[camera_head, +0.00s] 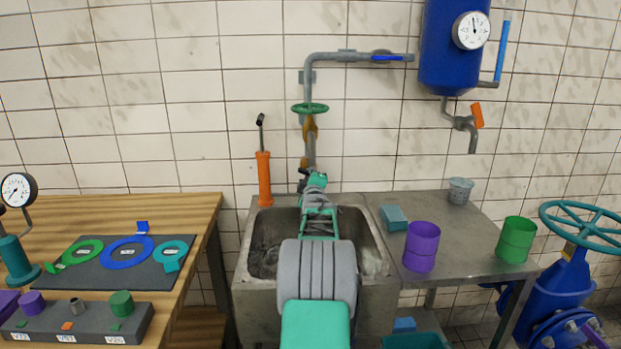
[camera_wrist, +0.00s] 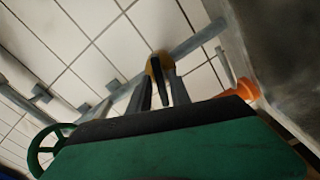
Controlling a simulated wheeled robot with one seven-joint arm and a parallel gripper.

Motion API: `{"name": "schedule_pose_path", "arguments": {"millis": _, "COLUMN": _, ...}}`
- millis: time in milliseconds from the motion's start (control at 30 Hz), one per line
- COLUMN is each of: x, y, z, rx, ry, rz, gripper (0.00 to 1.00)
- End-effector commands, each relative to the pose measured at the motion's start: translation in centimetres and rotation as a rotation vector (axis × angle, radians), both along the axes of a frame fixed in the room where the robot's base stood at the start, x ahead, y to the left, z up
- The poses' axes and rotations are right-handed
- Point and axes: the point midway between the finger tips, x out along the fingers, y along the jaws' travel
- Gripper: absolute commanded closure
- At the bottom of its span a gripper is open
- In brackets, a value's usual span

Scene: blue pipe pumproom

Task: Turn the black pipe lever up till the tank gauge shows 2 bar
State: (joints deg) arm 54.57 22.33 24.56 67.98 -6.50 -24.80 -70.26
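The black pipe lever (camera_wrist: 161,88) hangs from a yellow valve body (camera_wrist: 160,64) on the grey wall pipe in the wrist view. My gripper (camera_wrist: 160,94) has its two grey fingers apart, one on each side of the lever as seen there. I cannot tell whether either finger touches it. In the head view my gripper (camera_head: 313,178) is at the lower part of the pipe, above the sink, and mostly hides the lever. The tank gauge (camera_head: 471,31) is a white dial on the blue tank (camera_head: 450,75). Its needle points about straight up; the numbers are too small to read.
A green handwheel (camera_head: 310,108) and a blue lever (camera_head: 387,58) sit higher on the same pipe. An orange hand pump (camera_head: 264,178) stands left of the pipe. The sink (camera_head: 245,285) lies below my arm. A second gauge (camera_head: 18,189) is at the far left.

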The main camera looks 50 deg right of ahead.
Motion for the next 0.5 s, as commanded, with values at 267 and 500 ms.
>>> {"name": "schedule_pose_path", "arguments": {"millis": 267, "x": -0.1, "y": 0.0, "z": -0.1, "rx": 0.001, "ry": 0.001, "rz": -0.001, "gripper": 0.67}}
{"name": "schedule_pose_path", "arguments": {"millis": 500, "x": -1.4, "y": 1.4, "z": 0.0, "rx": 0.000, "ry": 0.000, "rz": -0.001, "gripper": 0.67}}
